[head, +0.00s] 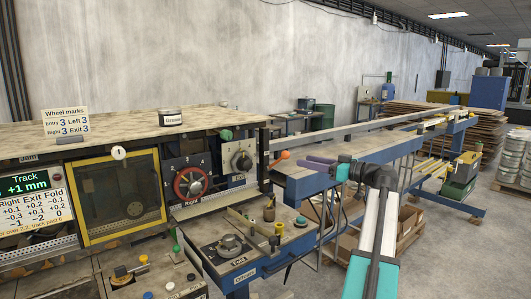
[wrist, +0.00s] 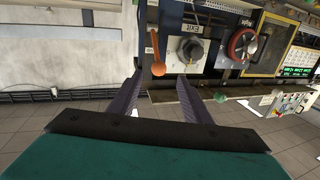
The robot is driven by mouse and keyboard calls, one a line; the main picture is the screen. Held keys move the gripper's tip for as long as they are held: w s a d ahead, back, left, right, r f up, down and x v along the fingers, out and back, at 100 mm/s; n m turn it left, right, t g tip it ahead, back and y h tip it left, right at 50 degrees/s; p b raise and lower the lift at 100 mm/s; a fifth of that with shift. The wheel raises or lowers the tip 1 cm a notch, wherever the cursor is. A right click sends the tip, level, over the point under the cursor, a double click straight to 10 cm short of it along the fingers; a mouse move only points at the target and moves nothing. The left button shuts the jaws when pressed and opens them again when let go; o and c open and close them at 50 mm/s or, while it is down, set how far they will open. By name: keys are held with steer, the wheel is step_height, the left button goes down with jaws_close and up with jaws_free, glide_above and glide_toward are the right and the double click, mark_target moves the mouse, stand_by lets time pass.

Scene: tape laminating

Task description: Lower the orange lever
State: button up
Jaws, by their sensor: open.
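The orange lever (head: 282,156) sticks out at the right end of the machine panel, beside the Exit dial, its knob end up and to the right in the head view. In the wrist view the lever (wrist: 157,58) hangs downward in the picture, with its round knob lowest. My gripper (head: 306,164) is just right of the lever in the head view, with purple fingers pointing left. In the wrist view my gripper (wrist: 160,76) is open and empty, the knob showing between its fingertips. I cannot tell whether they touch it.
The grey Exit dial (head: 239,160) and red-ringed Right dial (head: 189,183) are left of the lever. A blue-framed conveyor (head: 300,185) runs right under my gripper. A lower control desk (head: 226,248) with knobs stands in front. A dark post (head: 264,158) is close to the lever.

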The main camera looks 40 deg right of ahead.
mark_target(277, 162)
steer(key=shift+w+d+r, duration=0.1)
steer(key=shift+w+r, duration=0.05)
steer(key=shift+r, duration=0.05)
steer(key=w+a+p, duration=0.2)
steer(key=w+p, duration=0.3)
steer(key=w, duration=0.8)
steer(key=shift+w+a, duration=0.35)
steer(key=shift+w, duration=0.05)
jaws_close()
